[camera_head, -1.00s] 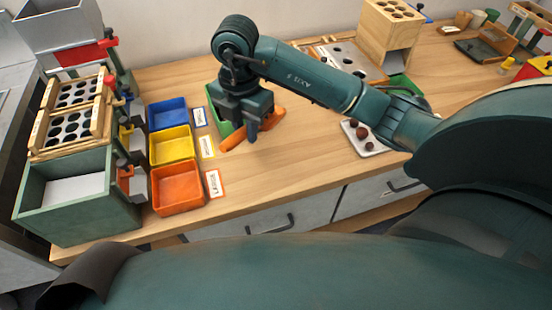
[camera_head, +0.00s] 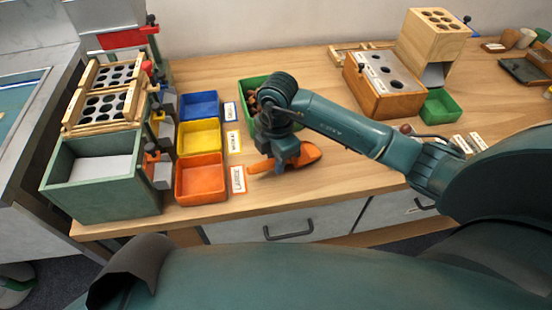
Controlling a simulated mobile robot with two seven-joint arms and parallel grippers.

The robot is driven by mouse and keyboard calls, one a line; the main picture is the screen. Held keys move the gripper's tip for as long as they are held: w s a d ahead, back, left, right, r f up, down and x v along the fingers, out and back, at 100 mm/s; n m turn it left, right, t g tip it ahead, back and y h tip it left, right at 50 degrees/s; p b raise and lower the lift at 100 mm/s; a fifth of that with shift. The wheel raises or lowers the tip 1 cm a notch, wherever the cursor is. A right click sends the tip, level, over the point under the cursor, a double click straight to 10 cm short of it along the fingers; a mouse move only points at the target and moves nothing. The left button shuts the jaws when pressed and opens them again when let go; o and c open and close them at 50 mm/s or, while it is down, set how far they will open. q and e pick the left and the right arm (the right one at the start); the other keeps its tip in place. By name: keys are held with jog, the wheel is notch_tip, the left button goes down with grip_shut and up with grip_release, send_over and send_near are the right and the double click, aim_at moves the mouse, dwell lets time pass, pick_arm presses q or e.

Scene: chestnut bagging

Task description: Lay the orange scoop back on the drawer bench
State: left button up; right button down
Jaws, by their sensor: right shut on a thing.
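The orange scoop (camera_head: 308,154) is at the middle of the drawer bench (camera_head: 330,185), with its bowl to the right and its handle to the left. My right gripper (camera_head: 284,165) is above it, coming down from my right arm, and is shut on the scoop. The scoop is at or just above the bench top; I cannot tell whether it touches. The gripper hides part of the scoop's middle. My left gripper is not in view.
Blue (camera_head: 198,106), yellow (camera_head: 200,138) and orange (camera_head: 201,180) trays stand to the left with label cards. A green tray (camera_head: 247,88) with brown contents lies behind the gripper. A wooden block with holes (camera_head: 384,84) stands at the right back. Bare bench lies right of the scoop.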

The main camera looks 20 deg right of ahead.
jog(key=c, duration=1.3)
grip_release()
jog(key=shift+f, duration=0.1)
